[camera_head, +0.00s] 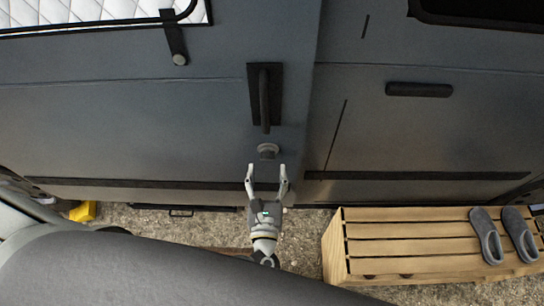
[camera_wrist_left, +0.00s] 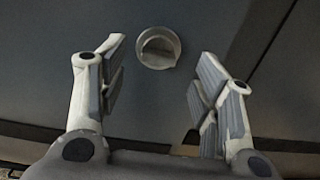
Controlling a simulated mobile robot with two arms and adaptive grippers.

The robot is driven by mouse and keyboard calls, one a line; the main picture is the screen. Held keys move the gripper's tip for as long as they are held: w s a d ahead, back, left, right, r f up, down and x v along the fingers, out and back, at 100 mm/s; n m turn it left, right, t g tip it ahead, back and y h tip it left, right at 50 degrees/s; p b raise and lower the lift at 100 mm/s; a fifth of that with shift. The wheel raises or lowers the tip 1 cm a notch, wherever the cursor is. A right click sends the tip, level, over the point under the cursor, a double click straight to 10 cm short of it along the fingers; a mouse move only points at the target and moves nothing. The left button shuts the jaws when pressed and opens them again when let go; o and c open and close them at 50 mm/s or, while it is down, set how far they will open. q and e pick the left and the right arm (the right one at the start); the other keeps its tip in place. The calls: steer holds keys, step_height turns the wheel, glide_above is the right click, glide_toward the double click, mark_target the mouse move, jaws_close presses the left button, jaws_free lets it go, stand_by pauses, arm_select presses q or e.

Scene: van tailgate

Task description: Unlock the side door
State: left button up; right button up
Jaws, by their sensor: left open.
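The grey side door (camera_head: 130,120) of the van fills the left and middle of the head view and is closed. A dark vertical handle (camera_head: 264,95) sits on a black plate near its right edge. Just below the handle is a small round grey lock knob (camera_head: 267,151). My left gripper (camera_head: 267,170) is open and empty, just below the knob with its fingers pointing at it. In the left wrist view the knob (camera_wrist_left: 158,48) lies ahead, between and beyond the two fingertips, apart from both. My right gripper is not in view.
A slatted wooden bench (camera_head: 430,245) with a pair of grey slippers (camera_head: 503,236) stands at the lower right. A yellow object (camera_head: 83,211) lies on the gravel at left. Another dark handle (camera_head: 419,89) is on the panel to the right.

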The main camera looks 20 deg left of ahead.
mark_target(268, 159)
arm_select(q)
steer(key=x, duration=0.4)
steer(key=shift+w+p, duration=0.2)
steer(key=shift+p, duration=0.15)
steer(key=shift+w+a, duration=0.15)
steer(key=shift+w, duration=0.05)
steer(key=c, duration=1)
